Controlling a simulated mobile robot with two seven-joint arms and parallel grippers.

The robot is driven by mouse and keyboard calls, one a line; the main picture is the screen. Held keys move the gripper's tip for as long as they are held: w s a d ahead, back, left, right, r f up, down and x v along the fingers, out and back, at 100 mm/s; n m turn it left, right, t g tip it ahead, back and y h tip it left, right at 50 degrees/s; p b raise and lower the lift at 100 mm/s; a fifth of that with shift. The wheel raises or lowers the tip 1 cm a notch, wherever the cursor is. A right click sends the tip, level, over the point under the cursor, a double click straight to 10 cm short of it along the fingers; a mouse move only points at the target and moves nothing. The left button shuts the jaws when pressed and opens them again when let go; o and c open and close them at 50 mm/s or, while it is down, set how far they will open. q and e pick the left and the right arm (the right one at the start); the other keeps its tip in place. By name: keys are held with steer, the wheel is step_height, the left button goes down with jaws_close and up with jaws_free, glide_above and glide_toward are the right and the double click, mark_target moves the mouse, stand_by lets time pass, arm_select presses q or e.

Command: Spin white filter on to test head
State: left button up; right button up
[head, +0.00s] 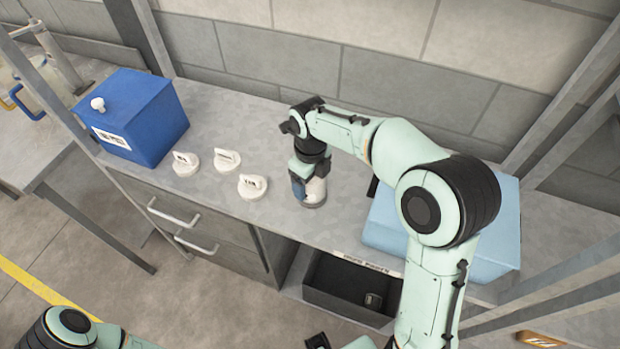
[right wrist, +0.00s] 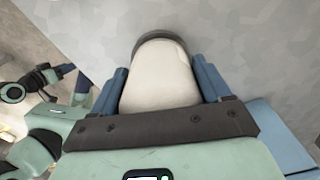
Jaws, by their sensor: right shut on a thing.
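My right gripper (head: 308,188) is shut on the white filter (head: 316,190), a pale rounded cylinder with a dark band at its far end. The filter is upright at the front part of the grey bench; whether it touches the bench is unclear. In the right wrist view, the blue fingers sit on both sides of the white filter (right wrist: 160,80). Three white round pieces with raised, labelled grips stand left of it: one (head: 186,163), a second (head: 227,159) and a third (head: 252,186). I cannot tell which thing is the test head. My left gripper is not shown clearly.
A blue box (head: 150,120) with a white knob stands at the bench's left end. A light blue box (head: 385,225) is right of the filter, partly behind my right arm. A dark open bin (head: 340,290) sits below the bench beside drawers (head: 185,215).

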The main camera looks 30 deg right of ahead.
steer(key=shift+m, duration=0.4)
steer(key=shift+m, duration=0.5)
steer(key=shift+a+f+m, duration=0.1)
steer(key=shift+f+m, duration=0.1)
steer(key=shift+m, duration=0.2)
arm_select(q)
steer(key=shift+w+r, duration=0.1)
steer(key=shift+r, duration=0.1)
arm_select(e)
steer(key=shift+s, duration=0.1)
steer(key=shift+m, duration=0.4)
steer(key=shift+r+m+p, duration=0.2)
steer(key=shift+m+p, duration=0.5)
steer(key=shift+p, duration=0.35)
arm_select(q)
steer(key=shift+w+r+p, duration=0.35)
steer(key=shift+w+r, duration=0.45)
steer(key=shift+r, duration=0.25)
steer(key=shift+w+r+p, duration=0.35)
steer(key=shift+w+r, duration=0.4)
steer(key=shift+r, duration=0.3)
arm_select(e)
steer(key=shift+d+f+m, duration=0.15)
steer(key=shift+d+m, duration=0.05)
steer(key=shift+m, duration=0.4)
